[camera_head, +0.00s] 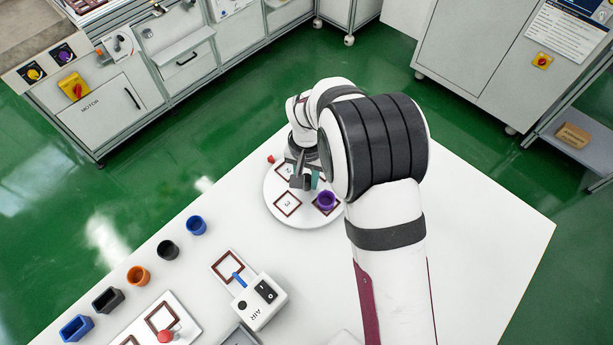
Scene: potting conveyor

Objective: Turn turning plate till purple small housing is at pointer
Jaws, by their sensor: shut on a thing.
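The white round turning plate (272,201) lies on the table, partly covered by my arm. The purple small housing (326,201) stands upright on a framed square at the plate's lower right. A small red piece (270,158), which looks like the pointer, is at the plate's upper left edge, across the plate from the housing. My gripper (302,184) is low over the middle of the plate, left of the housing, and shut. A teal piece (315,180) shows beside its fingers; the exact grip point is hidden.
Blue, black and orange housings (138,276) stand in a row along the table's left edge. The table right of my arm is clear.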

